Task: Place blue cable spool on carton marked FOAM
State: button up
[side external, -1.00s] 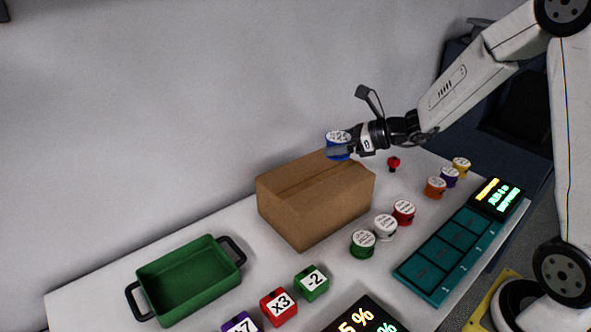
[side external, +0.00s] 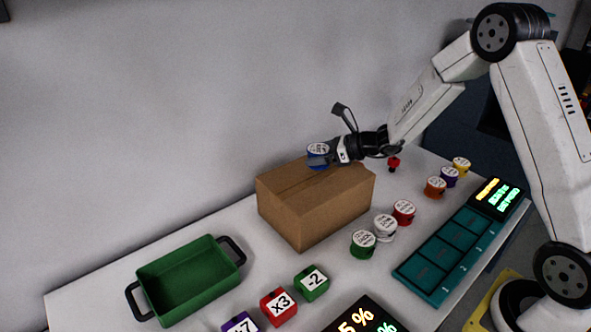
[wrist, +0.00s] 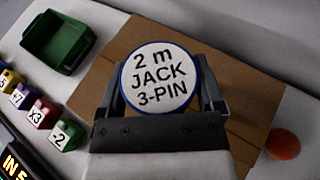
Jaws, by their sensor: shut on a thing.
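The blue cable spool (side external: 318,154) is held in my gripper (side external: 328,158), over the top of the brown carton (side external: 300,210). In the wrist view the spool (wrist: 158,77) shows a white top reading "2 m JACK 3-PIN" with a thin blue rim, between the two fingers of my gripper (wrist: 160,95). The carton (wrist: 245,110) spreads out beneath it in that view. I cannot tell whether the spool touches the carton top. No FOAM marking shows on the carton's visible faces.
A green tray (side external: 150,273) stands to the left. Marked cubes, including the red x3 cube (side external: 278,307), lie in front. Green, white and red spools (side external: 384,227) stand right of the carton. A teal slotted board (side external: 445,255) and a small red object (side external: 394,163) are further right.

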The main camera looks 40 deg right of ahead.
aim_at(315, 175)
jog(key=shift+w, duration=0.1)
jog(key=shift+w+f, duration=0.1)
jog(key=shift+f, duration=0.15)
jog(key=shift+w+f, duration=0.1)
jog(key=shift+f, duration=1.45)
jog(key=shift+f, duration=0.2)
jog(key=o, duration=1.1)
jog(key=shift+r, duration=0.1)
